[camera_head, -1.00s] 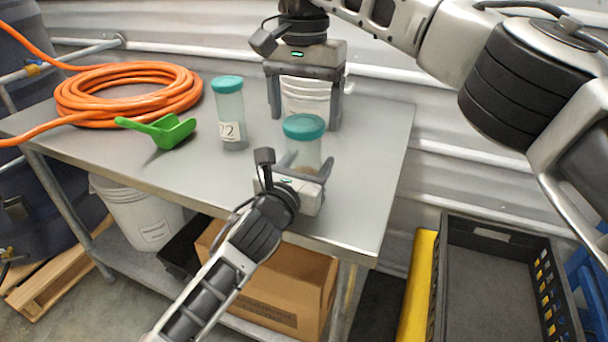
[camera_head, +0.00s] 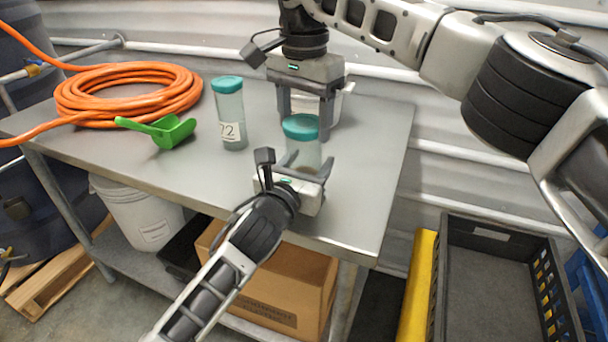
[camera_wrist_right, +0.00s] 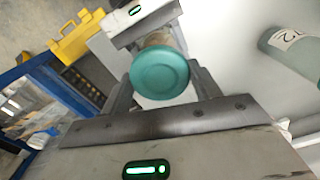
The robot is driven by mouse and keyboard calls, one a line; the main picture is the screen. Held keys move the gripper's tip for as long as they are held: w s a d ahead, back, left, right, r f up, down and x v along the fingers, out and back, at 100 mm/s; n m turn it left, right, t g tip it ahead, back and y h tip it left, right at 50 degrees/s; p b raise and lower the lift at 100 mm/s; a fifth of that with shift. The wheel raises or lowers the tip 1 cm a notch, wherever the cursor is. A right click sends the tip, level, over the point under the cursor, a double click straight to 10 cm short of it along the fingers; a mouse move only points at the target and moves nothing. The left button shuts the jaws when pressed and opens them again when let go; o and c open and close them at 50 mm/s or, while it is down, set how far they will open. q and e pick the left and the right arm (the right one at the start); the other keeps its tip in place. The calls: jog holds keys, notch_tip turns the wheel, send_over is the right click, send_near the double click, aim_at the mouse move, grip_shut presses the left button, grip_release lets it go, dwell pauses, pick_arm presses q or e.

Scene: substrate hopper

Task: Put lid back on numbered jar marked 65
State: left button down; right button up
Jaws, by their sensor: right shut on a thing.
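A clear jar (camera_head: 305,155) with a teal lid (camera_head: 301,127) stands upright near the table's front right; no number shows on it. My left gripper (camera_head: 307,168) has its fingers around the jar body, seemingly closed on it. My right gripper (camera_head: 304,118) reaches down from above, its fingers shut on the teal lid. In the right wrist view the lid (camera_wrist_right: 160,73) sits between the fingers, over the jar. The lid appears on the jar's mouth; whether it is seated is unclear. A second teal-lidded jar (camera_head: 231,112), labelled 72, stands to the left.
A green scoop (camera_head: 160,130) and a coiled orange hose (camera_head: 130,92) lie on the left of the metal table (camera_head: 215,170). A whitish container (camera_head: 343,100) is partly hidden behind my right gripper. A black crate (camera_head: 490,225) stands at the lower right.

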jog(key=m, duration=1.7)
jog(key=shift+m, duration=0.4)
jog(key=m, duration=1.9)
jog(key=shift+m, duration=0.4)
jog(key=o, duration=1.2)
